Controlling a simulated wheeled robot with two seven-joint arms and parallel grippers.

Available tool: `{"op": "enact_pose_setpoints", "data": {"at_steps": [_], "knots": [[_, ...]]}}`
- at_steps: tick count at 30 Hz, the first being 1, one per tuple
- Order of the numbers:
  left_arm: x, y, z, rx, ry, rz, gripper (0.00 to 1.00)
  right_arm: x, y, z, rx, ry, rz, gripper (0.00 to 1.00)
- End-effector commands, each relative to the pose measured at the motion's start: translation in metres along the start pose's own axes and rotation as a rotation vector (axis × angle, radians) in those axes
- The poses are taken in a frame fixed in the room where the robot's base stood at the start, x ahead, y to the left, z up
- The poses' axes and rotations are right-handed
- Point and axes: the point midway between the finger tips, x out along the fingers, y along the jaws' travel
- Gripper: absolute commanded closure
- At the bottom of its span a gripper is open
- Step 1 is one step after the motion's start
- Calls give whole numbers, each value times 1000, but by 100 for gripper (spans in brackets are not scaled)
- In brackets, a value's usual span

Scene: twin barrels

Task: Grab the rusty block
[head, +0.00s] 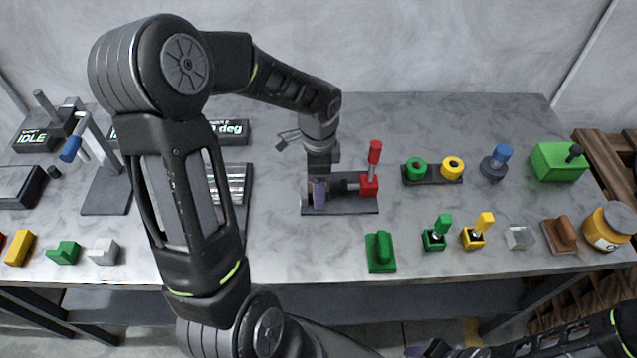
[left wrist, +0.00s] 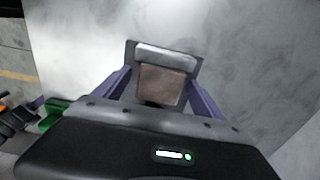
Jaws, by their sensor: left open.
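A rusty brown block (left wrist: 162,85) shows in the left wrist view between my left gripper's two purple fingers, in front of a grey metal piece. My left gripper (head: 319,192) is open and points down over a dark fixture plate (head: 345,207) with a red toggle clamp (head: 370,185). The fingers stand on both sides of the block; I cannot tell whether they touch it. In the head view the gripper mostly hides the block. My right gripper (head: 440,349) is partly in view at the bottom right edge, away from the table, its jaws unclear.
Right of the fixture are green and yellow rings (head: 433,169), a blue-topped knob (head: 496,162), a green box (head: 558,162), small switches (head: 435,238), a brown piece (head: 560,236) and a jar (head: 607,227). A blue-handled press (head: 100,165) stands left.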

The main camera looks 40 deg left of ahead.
Motion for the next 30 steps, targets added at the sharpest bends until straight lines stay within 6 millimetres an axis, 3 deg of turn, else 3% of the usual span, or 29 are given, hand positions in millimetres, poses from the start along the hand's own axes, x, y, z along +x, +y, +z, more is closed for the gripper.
{"op": "enact_pose_setpoints", "data": {"at_steps": [18,30], "knots": [[2,0,0,0,1,-1,20,0,0,0,0,0,0,55],[1,0,0,0,1,-1,53,0,0,0,0,0,0,55]]}}
